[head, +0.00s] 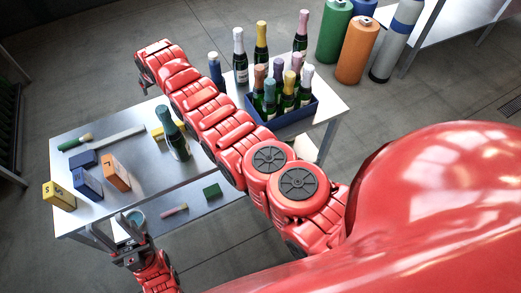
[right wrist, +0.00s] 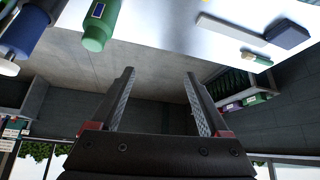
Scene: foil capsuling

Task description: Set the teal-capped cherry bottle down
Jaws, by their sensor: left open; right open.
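A dark green bottle with a teal cap (head: 172,130) stands upright on the metal table, left of my right arm in the head view. A green-topped bottle (right wrist: 98,28), probably the same one, shows at the top of the right wrist view. My right gripper (right wrist: 162,95) is open and empty, apart from that bottle. In the head view my right arm reaches past the table's far edge. My left gripper (head: 130,240) is open at the table's front edge, well away from the bottle. A small teal round thing (head: 137,216) shows at its fingers; I cannot tell if they touch.
A blue crate (head: 285,119) with several bottles stands at the table's right, more bottles behind it. Blue, orange (head: 116,173) and yellow (head: 58,196) boxes, a brush and a pale bar (head: 120,136) lie left.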

